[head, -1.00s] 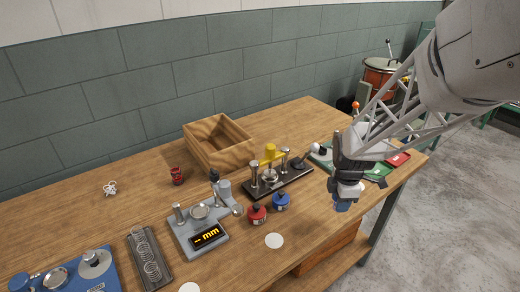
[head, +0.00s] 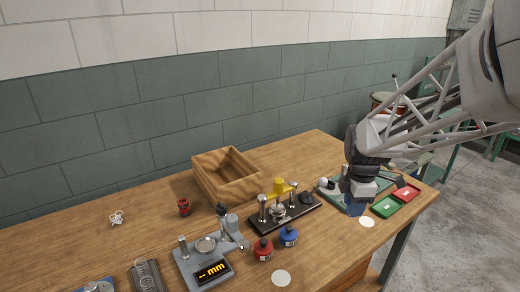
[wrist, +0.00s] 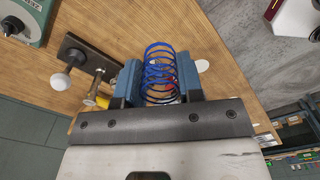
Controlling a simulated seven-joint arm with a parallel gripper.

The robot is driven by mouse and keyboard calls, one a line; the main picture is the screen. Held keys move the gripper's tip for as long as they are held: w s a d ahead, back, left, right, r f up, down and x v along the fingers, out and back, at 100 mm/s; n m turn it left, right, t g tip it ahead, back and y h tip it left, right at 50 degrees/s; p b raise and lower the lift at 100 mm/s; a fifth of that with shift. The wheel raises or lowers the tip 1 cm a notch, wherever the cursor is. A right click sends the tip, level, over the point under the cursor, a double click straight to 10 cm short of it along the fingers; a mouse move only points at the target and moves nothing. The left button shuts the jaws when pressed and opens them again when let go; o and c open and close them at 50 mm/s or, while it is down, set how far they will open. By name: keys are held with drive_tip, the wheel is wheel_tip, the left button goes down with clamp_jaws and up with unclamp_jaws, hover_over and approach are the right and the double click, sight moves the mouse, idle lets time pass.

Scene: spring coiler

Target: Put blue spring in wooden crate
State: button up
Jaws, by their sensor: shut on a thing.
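The blue spring (wrist: 160,62) stands out in the wrist view between the two blue jaw pads of my gripper (wrist: 160,82), which is shut on it. In the head view my gripper (head: 356,207) hangs near the right part of the bench; the spring cannot be made out there. The wooden crate (head: 238,190) is an open-topped box near the back of the bench, left of my gripper and clearly apart from it. Its floor is partly hidden by the front wall. The wrist view does not show the crate.
A black-based fixture with a yellow part (head: 279,187) stands between crate and gripper. Blue (head: 288,237) and red (head: 263,250) pots stand in front. A grey gauge (head: 205,262) is left. Green (head: 385,207) and red (head: 406,193) trays lie right.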

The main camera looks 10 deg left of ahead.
drive_tip(key=w+a+r, duration=0.2)
drive_tip(key=w+a, duration=0.7)
drive_tip(key=w, duration=0.1)
hover_over(226, 178)
drive_tip(key=s+d, duration=0.2)
drive_tip(key=s, duration=0.3)
wheel_tip(226, 178, down, 7)
drive_tip(key=shift+f, duration=0.15)
drive_tip(key=shift+f, duration=2.5)
drive_tip(key=shift+f, duration=0.1)
drive_tip(key=shift+f, duration=2.4)
